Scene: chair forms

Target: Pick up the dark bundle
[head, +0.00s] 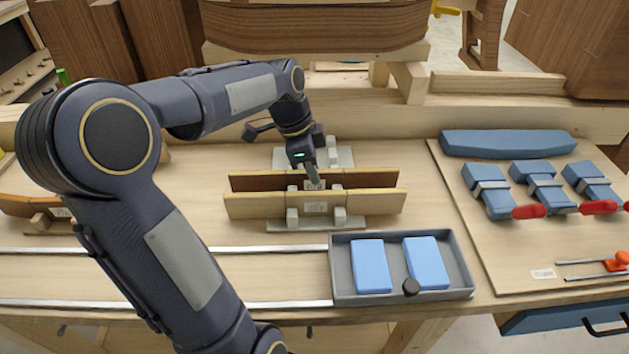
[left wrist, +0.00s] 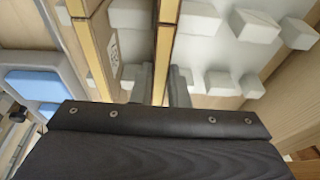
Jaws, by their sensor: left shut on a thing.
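The dark bundle (head: 262,183) is a long dark brown board-like stack with a pale top edge, standing on edge behind a lighter bundle (head: 262,206). My left gripper (head: 313,181) reaches down onto the dark bundle near its middle. In the left wrist view, the two fingers of my left gripper (left wrist: 162,85) sit one on each side of the dark bundle (left wrist: 165,50), shut on it. The lighter bundle (left wrist: 88,45) stands beside it, apart from the fingers. The lower part of the dark bundle is hidden in the head view. My right gripper is out of view.
Pale supports with upright pegs (head: 318,225) hold the bundles. A grey tray (head: 338,268) with two blue blocks stands in front. A board with blue clamps (head: 492,190) lies at right. Metal rails (head: 180,250) run along the left bench. A large curved wooden form (head: 315,25) rises behind.

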